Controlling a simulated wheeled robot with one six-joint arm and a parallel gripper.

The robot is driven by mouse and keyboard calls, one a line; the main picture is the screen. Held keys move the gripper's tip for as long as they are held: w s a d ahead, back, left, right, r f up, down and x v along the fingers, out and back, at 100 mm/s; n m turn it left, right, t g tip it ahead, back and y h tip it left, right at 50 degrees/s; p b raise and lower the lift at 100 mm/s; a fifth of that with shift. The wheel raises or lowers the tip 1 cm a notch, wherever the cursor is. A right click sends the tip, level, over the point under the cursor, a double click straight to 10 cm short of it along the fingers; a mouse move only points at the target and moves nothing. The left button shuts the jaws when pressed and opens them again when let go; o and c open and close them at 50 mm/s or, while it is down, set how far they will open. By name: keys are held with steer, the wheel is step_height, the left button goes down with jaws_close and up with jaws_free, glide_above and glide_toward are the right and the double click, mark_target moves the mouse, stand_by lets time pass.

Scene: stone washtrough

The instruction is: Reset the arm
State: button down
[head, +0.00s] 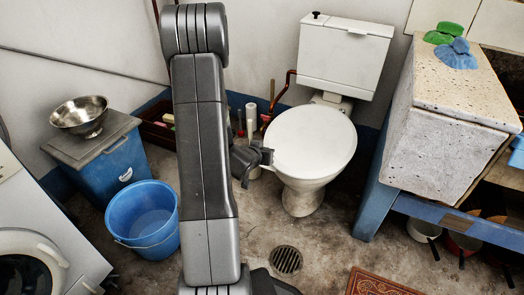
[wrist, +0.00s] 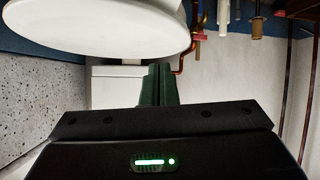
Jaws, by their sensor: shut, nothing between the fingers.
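My arm stands upright in the middle of the head view, bent over at the top. My gripper (head: 268,157) points to the right from behind the arm, just left of the white toilet (head: 310,140) with its lid down. In the wrist view my gripper (wrist: 160,72) is shut and empty, its dark fingers together at the centre. The toilet's rounded lid (wrist: 100,25) fills the upper left there. In the head view the fingertips appear close to the lid's left edge; I cannot tell whether they touch it.
A blue bucket (head: 143,218) and blue cabinet (head: 100,170) with a steel bowl (head: 80,115) stand left. A washing machine (head: 40,240) is at lower left. The floor around the drain (head: 286,261) is clear. Copper pipes (wrist: 195,35) run near the toilet.

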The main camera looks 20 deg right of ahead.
steer(key=s+a+f, duration=0.4)
steer(key=s+f, duration=0.1)
steer(key=f, duration=0.2)
steer(key=shift+a, duration=0.3)
